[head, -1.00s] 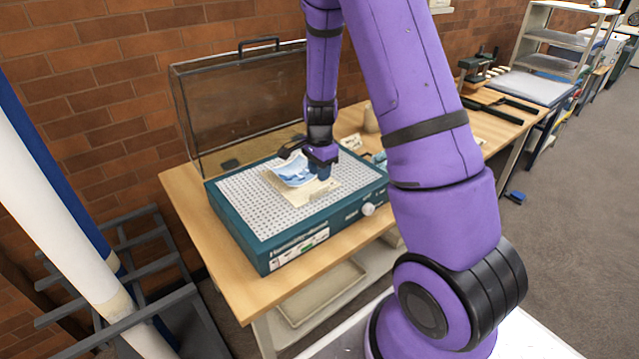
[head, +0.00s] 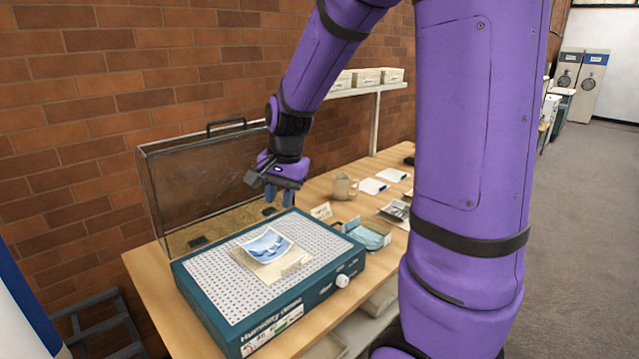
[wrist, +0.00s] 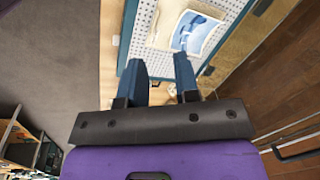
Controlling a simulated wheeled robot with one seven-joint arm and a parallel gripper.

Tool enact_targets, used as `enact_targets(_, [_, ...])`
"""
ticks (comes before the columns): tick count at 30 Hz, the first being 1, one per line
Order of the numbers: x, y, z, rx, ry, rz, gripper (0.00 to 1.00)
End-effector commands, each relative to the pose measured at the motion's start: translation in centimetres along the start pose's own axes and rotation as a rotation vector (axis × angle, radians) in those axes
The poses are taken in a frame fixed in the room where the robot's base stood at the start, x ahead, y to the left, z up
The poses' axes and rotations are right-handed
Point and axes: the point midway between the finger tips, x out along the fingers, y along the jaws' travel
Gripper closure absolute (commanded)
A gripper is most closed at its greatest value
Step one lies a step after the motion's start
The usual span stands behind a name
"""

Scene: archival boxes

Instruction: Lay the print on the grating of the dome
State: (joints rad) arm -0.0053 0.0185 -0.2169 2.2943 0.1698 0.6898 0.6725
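The print (head: 265,246), a curled sheet with a blue picture, lies on a cream sheet (head: 288,272) on the white perforated grating (head: 228,288) of the teal humidity dome base (head: 262,318). The print also shows in the wrist view (wrist: 194,34), on the cream sheet. The dome's clear lid (head: 205,180) stands open behind the base. My gripper (head: 279,199) is above and behind the grating, apart from the print. Its two blue fingers are spread with nothing between them, as the wrist view (wrist: 160,70) shows.
A small card (head: 321,211), a mug (head: 344,186) and a tray with blue contents (head: 368,234) stand right of the base on the wooden table (head: 160,288). Boxes (head: 368,77) sit on a shelf behind. A brick wall closes off the back.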

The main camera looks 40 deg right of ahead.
Motion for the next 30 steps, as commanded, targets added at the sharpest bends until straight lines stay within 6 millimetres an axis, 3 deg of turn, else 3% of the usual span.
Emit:
enact_targets(1, [-1.6, 0.3, 1.0, -0.058, 0.010, -0.022, 0.71])
enact_targets(6, [-5.9, 1.7, 4.5, -0.270, 0.046, -0.069, 0.71])
enact_targets(15, [-11.7, 5.7, 10.6, -0.638, 0.151, -0.113, 0.71])
enact_targets(24, [-14.6, 10.0, 15.2, -0.936, 0.271, -0.102, 0.71])
enact_targets(30, [-15.0, 11.2, 16.3, -1.011, 0.304, -0.089, 0.71])
